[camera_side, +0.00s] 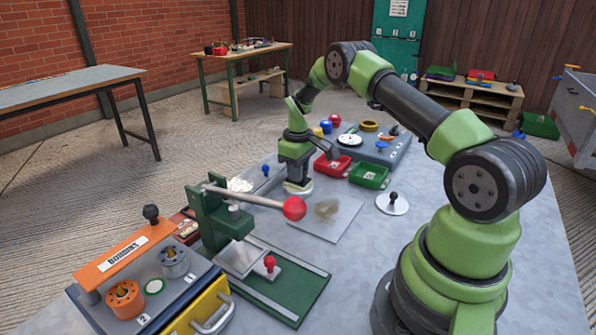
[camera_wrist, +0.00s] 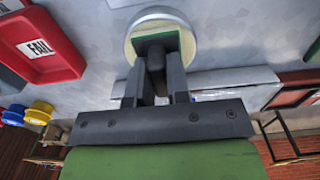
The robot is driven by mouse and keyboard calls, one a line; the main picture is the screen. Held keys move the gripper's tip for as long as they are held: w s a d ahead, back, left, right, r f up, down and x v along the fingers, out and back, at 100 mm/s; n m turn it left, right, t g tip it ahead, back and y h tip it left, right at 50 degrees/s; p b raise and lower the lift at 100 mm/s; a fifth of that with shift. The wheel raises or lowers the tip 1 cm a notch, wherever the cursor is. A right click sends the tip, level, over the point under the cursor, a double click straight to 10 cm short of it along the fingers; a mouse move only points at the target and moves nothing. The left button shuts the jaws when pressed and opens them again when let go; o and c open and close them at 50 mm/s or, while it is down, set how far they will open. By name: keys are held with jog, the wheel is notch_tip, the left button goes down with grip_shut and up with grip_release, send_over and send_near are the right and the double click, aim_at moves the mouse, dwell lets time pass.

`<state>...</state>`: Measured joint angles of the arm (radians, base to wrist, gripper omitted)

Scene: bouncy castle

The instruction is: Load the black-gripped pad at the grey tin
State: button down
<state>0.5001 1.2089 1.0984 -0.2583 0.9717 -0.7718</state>
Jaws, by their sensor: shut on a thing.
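My gripper (camera_side: 296,165) is low over the table, shut on a round pale pad (camera_side: 298,187) with a cream rim. The pad also shows in the wrist view (camera_wrist: 187,33), below the fingertips (camera_wrist: 155,50). Its grip is mostly hidden between the fingers, so its colour is unclear. Another pale disc (camera_side: 393,203) with a black knob lies on the table to the right of my gripper.
A green press (camera_side: 212,215) with a red-balled lever (camera_side: 293,208) stands between my gripper and the tins. A red tray (camera_side: 331,166) marked FAIL (camera_wrist: 38,48) and a green tray (camera_side: 369,176) lie behind. A grey box with dials (camera_side: 382,150) is farther back. A thin plate (camera_side: 328,219) lies in front.

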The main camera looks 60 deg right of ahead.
jog(key=shift+f, duration=0.1)
dwell(0.3)
jog(key=shift+r, duration=3.55)
